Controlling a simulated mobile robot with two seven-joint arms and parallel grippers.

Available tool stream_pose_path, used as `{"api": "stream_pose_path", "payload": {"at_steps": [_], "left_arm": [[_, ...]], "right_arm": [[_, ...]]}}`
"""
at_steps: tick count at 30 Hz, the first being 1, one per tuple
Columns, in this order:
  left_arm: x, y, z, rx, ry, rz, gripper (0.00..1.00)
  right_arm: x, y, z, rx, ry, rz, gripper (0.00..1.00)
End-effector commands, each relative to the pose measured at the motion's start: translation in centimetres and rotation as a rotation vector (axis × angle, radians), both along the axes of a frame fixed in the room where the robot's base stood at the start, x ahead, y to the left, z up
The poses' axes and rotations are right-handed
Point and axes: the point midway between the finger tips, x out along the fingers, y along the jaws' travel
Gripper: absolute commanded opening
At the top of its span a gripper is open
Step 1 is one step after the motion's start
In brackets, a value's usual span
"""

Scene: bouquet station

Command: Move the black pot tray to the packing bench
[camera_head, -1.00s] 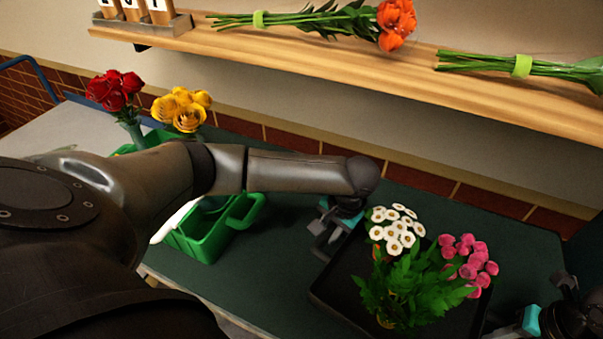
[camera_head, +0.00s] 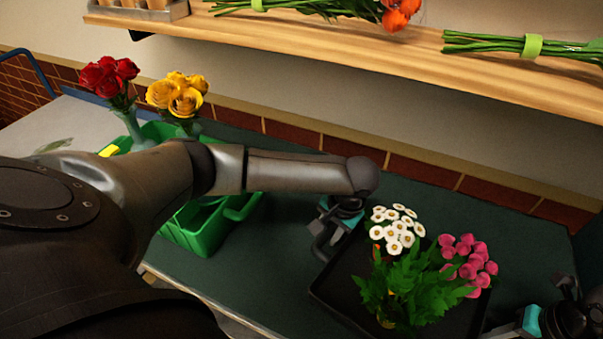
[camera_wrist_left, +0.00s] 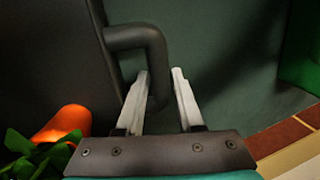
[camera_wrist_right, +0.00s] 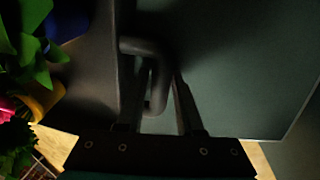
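The black pot tray (camera_head: 345,304) stands on the dark green bench top and holds pots of white daisies (camera_head: 392,232), pink flowers (camera_head: 468,262) and a leafy green plant (camera_head: 405,290). My left gripper (camera_head: 327,235) is at the tray's left handle. In the left wrist view the dark handle (camera_wrist_left: 158,55) passes between its fingers (camera_wrist_left: 160,72), with a narrow gap beside the right finger. My right gripper is mostly out of the head view at lower right. In the right wrist view the other handle (camera_wrist_right: 160,75) lies between its fingers (camera_wrist_right: 159,72), in shadow.
A green caddy (camera_head: 205,235) stands left of the tray, partly behind my left arm. Red roses (camera_head: 108,78) and yellow flowers (camera_head: 180,95) stand behind that arm. A wooden shelf (camera_head: 400,62) with tied bouquets runs above. Bare bench top (camera_head: 280,260) lies between caddy and tray.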

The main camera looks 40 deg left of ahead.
Motion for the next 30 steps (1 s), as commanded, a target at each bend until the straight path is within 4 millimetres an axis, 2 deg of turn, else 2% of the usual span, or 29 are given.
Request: {"api": "stream_pose_path", "payload": {"at_steps": [1, 5, 12, 16, 30], "left_arm": [[0.0, 0.0, 0.1, 0.000, 0.000, 0.000, 0.42], [0.0, 0.0, 0.1, 0.000, 0.000, 0.000, 0.57], [0.0, 0.0, 0.1, -0.001, -0.001, 0.000, 0.57], [0.1, -0.3, 1.0, -0.003, -0.003, -0.001, 0.57], [0.2, -2.2, 9.9, -0.003, -0.004, -0.002, 0.57]], "right_arm": [[0.0, 0.0, 0.1, 0.000, 0.000, 0.000, 0.42], [0.0, 0.0, 0.1, 0.000, 0.000, 0.000, 0.57], [0.0, 0.0, 0.1, 0.001, 0.000, 0.000, 0.57], [0.0, 0.0, 0.1, 0.001, 0.000, 0.000, 0.57], [0.0, 0.0, 0.0, 0.001, 0.000, 0.000, 0.57]]}}
